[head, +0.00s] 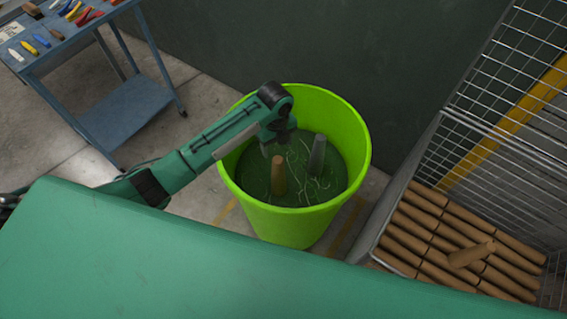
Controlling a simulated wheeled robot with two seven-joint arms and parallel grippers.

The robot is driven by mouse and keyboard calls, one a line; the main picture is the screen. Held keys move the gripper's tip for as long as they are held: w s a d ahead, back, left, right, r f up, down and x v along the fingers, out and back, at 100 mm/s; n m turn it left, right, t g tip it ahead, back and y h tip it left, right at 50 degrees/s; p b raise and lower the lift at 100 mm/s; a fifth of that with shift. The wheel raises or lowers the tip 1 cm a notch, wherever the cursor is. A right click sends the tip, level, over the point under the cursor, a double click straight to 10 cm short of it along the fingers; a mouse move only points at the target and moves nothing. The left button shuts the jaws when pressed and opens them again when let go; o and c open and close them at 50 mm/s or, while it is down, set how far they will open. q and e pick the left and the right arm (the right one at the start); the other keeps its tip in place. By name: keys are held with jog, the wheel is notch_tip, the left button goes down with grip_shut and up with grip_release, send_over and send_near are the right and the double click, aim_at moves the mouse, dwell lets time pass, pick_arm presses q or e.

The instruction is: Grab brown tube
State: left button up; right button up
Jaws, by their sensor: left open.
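A brown tube (278,177) stands upright in a bright green bucket (346,118). My left gripper (279,148) points down into the bucket, just above or at the top of this tube. It is open with nothing held; whether a finger touches the tube I cannot tell. A grey tube (317,156) stands in the bucket, to the right of the brown one. More brown tubes (428,236) lie in rows in a wire cage at the right, with one lying across the top. My right gripper is not in view.
The bucket's floor is dark green with thin pale strands. The wire cage (497,115) with its grey metal edge stands right of the bucket. A blue table (75,30) with small coloured tools is at upper left. A dark wall rises behind the bucket.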

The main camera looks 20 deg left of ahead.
aim_at(278, 159)
pick_arm(q)
jog(key=f, duration=0.5)
jog(key=f+p, duration=0.1)
jog(key=f, duration=0.2)
jog(key=shift+w+f, duration=0.1)
jog(key=shift+w, duration=0.2)
jog(key=f, duration=0.2)
jog(key=f+p, duration=0.1)
jog(key=shift+w+a+f, duration=0.1)
jog(key=shift+w+f, duration=0.15)
jog(key=shift+f, duration=0.75)
jog(key=c, duration=1.3)
